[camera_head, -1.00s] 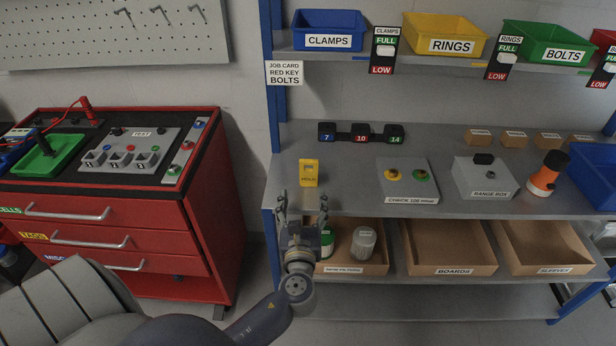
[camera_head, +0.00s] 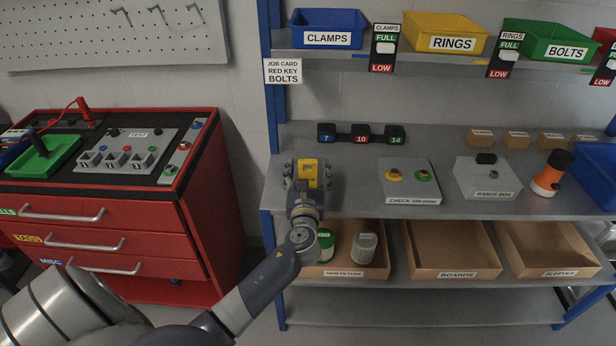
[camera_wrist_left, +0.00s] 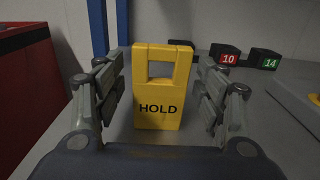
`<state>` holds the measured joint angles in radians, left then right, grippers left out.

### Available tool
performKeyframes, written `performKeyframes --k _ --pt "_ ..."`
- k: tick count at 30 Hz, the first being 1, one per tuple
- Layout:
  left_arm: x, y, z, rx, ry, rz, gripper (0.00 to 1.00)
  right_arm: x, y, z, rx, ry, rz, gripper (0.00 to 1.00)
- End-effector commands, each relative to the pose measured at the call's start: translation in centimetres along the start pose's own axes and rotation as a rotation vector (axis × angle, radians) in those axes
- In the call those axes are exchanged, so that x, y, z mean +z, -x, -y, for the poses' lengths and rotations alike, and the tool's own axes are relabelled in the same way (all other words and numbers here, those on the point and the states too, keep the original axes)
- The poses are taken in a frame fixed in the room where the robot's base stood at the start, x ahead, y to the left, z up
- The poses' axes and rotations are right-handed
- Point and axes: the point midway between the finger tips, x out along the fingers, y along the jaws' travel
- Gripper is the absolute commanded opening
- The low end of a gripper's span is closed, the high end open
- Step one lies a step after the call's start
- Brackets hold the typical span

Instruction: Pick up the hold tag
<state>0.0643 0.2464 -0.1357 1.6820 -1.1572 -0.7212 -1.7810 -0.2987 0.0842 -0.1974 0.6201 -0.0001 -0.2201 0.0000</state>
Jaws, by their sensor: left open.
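The yellow hold tag (camera_head: 308,170) stands upright on the grey shelf near its left end. In the left wrist view the hold tag (camera_wrist_left: 157,92) shows its black HOLD lettering and a rectangular opening near its top. My left gripper (camera_head: 306,175) is open, with one finger on each side of the tag. In the left wrist view my left gripper (camera_wrist_left: 160,95) shows gaps between both fingers and the tag, so they do not appear to touch it. In the head view the gripper hides the tag's lower part. My right gripper is not in view.
Behind the tag stands a black block row (camera_head: 361,134) marked 7, 10 and 14. A grey button box (camera_head: 408,180) is to the right. A blue shelf post (camera_head: 270,180) rises at the left. A cardboard tray (camera_head: 385,262) with jars is below.

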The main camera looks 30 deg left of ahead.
Motion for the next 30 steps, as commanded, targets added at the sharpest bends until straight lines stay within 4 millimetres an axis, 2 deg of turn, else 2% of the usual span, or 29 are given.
performKeyframes --k 5,9,11,23,30 --pt "0.0 0.0 0.0 0.000 0.000 0.000 0.65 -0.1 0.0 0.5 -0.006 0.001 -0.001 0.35" --pt "0.0 0.0 0.0 -0.001 0.000 -0.001 0.36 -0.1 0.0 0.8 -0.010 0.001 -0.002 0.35" --pt "0.0 0.0 0.0 -0.001 0.000 -0.001 0.24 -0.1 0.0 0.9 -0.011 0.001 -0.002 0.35" --pt "0.2 0.0 0.0 -0.001 0.001 0.000 0.24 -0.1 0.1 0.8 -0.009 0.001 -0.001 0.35" --pt "2.3 0.0 0.1 -0.002 0.001 0.002 0.24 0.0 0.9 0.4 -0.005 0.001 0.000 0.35"
